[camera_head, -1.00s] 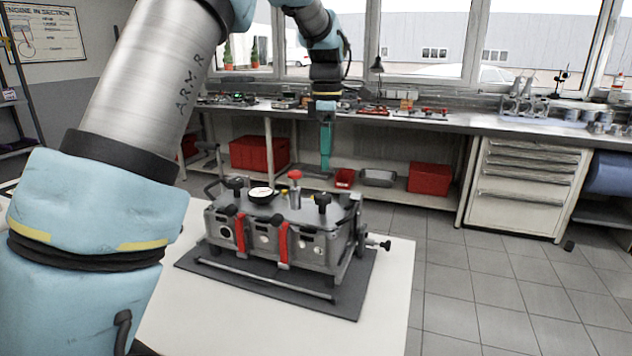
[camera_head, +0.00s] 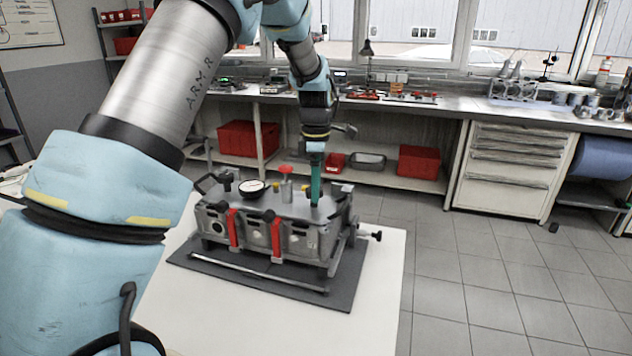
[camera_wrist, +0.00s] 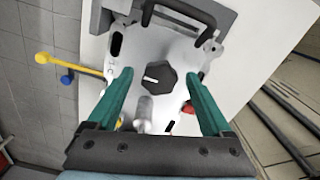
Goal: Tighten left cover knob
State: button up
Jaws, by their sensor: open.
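My gripper (camera_head: 315,192) points down at the right end of the grey engine cover assembly (camera_head: 275,205) in the head view. Its green jaws are open. In the wrist view a black hexagonal knob (camera_wrist: 158,78) with a white mark lies between the open fingers (camera_wrist: 160,74), with a gap on each side. Whether the fingertips are level with the knob or above it I cannot tell. In the head view this knob is hidden by the gripper. Another black knob (camera_head: 226,181) stands at the left end of the cover, beside a round dial gauge (camera_head: 252,188).
A red-topped post (camera_head: 286,171) stands mid-cover. The unit sits on a dark mat (camera_head: 340,292) on a white table (camera_head: 385,310). A workbench (camera_head: 400,112) stands behind.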

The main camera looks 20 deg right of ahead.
grip_shut()
dwell(0.8)
